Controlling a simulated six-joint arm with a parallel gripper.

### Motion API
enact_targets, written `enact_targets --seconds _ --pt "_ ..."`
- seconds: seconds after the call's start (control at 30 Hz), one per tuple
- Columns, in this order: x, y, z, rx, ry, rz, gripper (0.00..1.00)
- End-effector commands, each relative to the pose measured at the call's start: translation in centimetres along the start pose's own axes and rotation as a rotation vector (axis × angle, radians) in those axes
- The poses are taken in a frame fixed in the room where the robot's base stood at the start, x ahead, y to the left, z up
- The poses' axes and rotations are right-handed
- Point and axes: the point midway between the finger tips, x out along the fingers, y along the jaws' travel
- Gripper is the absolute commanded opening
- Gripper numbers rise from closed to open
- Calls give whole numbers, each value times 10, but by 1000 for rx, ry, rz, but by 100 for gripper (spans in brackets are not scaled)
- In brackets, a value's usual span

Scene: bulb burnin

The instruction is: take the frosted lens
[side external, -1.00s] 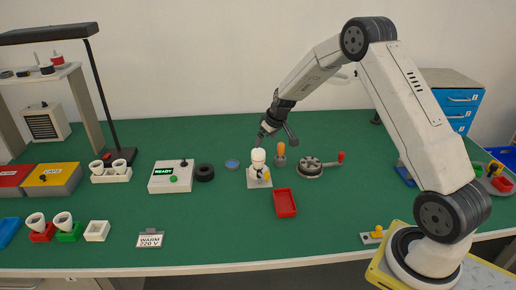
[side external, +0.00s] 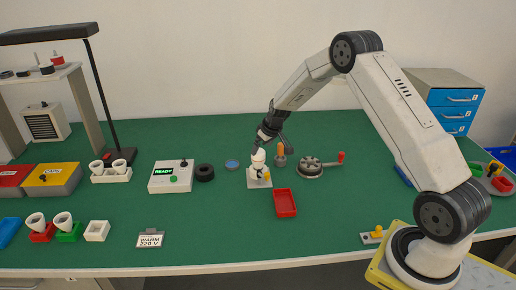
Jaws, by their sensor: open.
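A white rounded piece (side external: 258,158), which looks like the frosted lens, stands upright on a small pale base plate (side external: 254,184) in the middle of the bench. A small yellow part (side external: 266,175) is at its lower right. My gripper (side external: 267,146) is open and tilted, with its fingers close to the top of the white piece. I cannot tell whether they touch it or stand around it. My gripper partly covers the orange-handled item (side external: 281,158) just behind it.
A round grey device (side external: 310,167) with a red-knobbed crank is to the right. A black ring (side external: 204,173), a blue disc (side external: 232,164) and a READY box (side external: 170,177) are to the left.

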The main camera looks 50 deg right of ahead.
Motion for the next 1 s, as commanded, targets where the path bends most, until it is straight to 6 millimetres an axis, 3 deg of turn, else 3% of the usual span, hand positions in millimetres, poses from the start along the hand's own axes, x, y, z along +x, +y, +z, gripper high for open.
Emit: enact_targets --seconds 0.4,0.97,1.0 --pt "36 0 0 0 0 0 100" --pt "37 0 0 0 0 0 100" --pt "37 0 0 0 0 0 94"
